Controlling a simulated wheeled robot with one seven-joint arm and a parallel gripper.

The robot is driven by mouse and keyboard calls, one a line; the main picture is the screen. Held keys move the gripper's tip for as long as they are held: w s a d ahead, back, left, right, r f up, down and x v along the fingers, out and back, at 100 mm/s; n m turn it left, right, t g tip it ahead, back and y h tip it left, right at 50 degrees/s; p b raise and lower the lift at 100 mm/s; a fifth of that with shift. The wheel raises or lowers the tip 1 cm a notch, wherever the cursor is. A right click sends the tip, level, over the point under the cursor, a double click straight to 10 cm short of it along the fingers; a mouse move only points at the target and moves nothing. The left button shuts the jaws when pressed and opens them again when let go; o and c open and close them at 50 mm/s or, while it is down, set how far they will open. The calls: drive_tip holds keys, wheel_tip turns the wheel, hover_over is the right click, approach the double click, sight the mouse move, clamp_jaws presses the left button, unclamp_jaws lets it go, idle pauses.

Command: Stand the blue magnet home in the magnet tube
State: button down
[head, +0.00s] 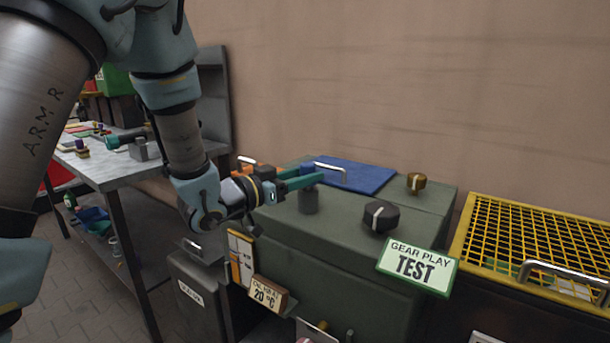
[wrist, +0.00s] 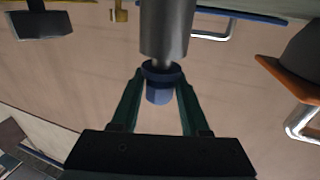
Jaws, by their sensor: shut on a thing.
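The magnet tube (head: 309,202) is an upright grey cylinder on the green cabinet top (head: 345,230). It shows in the wrist view (wrist: 167,28), where the picture is upside down. The blue magnet (wrist: 158,93) has a darker, wider collar and sits between my gripper's fingertips, at the tube's mouth and roughly in line with it. How far it reaches into the tube is hidden. My gripper (head: 305,180) is shut on the magnet, its green fingers level just above the tube; it also shows in the wrist view (wrist: 159,85). In the head view the fingers mostly hide the magnet.
A black knob (head: 381,217), a brass knob (head: 416,183) and a blue panel (head: 352,175) are on the cabinet top. A "GEAR PLAY TEST" sign (head: 418,265) stands at its front right. A yellow grating (head: 540,245) is at right, a workbench (head: 100,170) at left.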

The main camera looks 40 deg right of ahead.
drive_tip(key=shift+f+b, duration=0.5)
drive_tip(key=shift+f, duration=0.15)
drive_tip(key=shift+c, duration=1.6)
unclamp_jaws()
drive_tip(key=a+b, duration=0.2)
drive_tip(key=a, duration=0.8)
drive_tip(key=shift+a, duration=0.4)
